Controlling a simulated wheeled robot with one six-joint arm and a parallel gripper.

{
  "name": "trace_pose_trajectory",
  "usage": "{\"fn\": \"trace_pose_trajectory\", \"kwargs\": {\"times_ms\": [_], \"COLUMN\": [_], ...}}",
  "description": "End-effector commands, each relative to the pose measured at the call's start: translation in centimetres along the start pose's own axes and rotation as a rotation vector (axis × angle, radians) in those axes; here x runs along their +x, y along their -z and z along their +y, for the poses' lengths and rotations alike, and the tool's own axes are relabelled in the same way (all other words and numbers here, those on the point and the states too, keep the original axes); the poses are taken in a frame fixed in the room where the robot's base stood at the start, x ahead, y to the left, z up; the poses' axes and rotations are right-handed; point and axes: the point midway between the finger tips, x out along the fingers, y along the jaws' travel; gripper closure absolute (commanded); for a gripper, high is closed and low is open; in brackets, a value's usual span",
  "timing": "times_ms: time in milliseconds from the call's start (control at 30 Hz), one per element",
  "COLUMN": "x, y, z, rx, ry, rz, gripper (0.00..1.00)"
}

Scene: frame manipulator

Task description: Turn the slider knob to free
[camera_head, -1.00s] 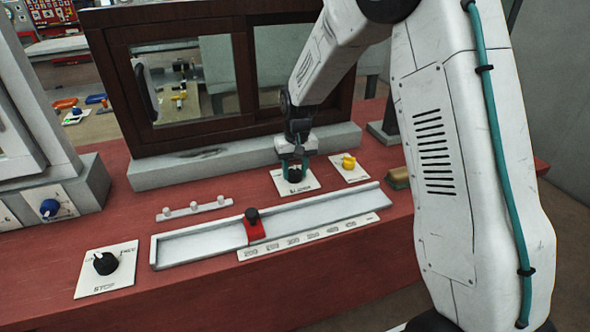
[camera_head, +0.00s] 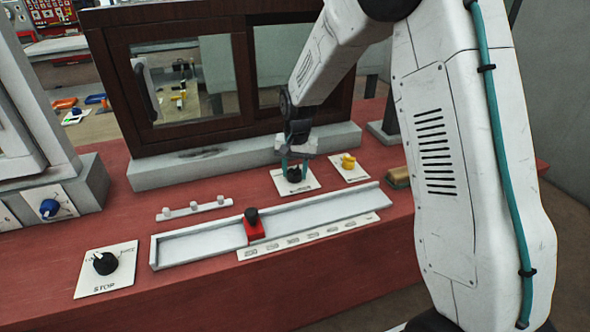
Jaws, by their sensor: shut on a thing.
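A black rotary knob (camera_head: 294,174) sits on a small white plate (camera_head: 311,181) behind the sliding rail. The lettering on this plate is too small to read. My gripper (camera_head: 294,167) points down over it, with its teal fingers shut around the knob. The fingers partly hide the knob, so I cannot tell its pointer direction. A red slider block (camera_head: 254,231) with a black top knob (camera_head: 251,214) sits near the middle of the long grey rail (camera_head: 195,242).
A yellow knob (camera_head: 348,161) on its own plate stands close to the right of my gripper. A dark-framed window (camera_head: 125,80) rises behind it. A black STOP knob (camera_head: 105,263) is at front left, a blue knob (camera_head: 49,208) at far left. Three white pegs (camera_head: 194,207) stand behind the rail.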

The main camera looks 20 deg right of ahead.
Motion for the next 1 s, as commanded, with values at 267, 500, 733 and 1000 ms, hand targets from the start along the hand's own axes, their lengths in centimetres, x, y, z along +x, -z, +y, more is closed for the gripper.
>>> {"fn": "trace_pose_trajectory", "kwargs": {"times_ms": [267, 500, 733, 1000], "x": [0.0, 0.0, -1.4, -6.0], "y": [0.0, 0.0, 0.1, 0.1], "z": [0.0, 0.0, -0.1, 0.0], "rx": [0.002, 0.001, 0.0, 0.001], "ry": [0.001, 0.001, 0.002, 0.002], "rz": [0.0, 0.0, 0.003, 0.003], "gripper": [0.48, 0.38, 0.38, 0.38]}}
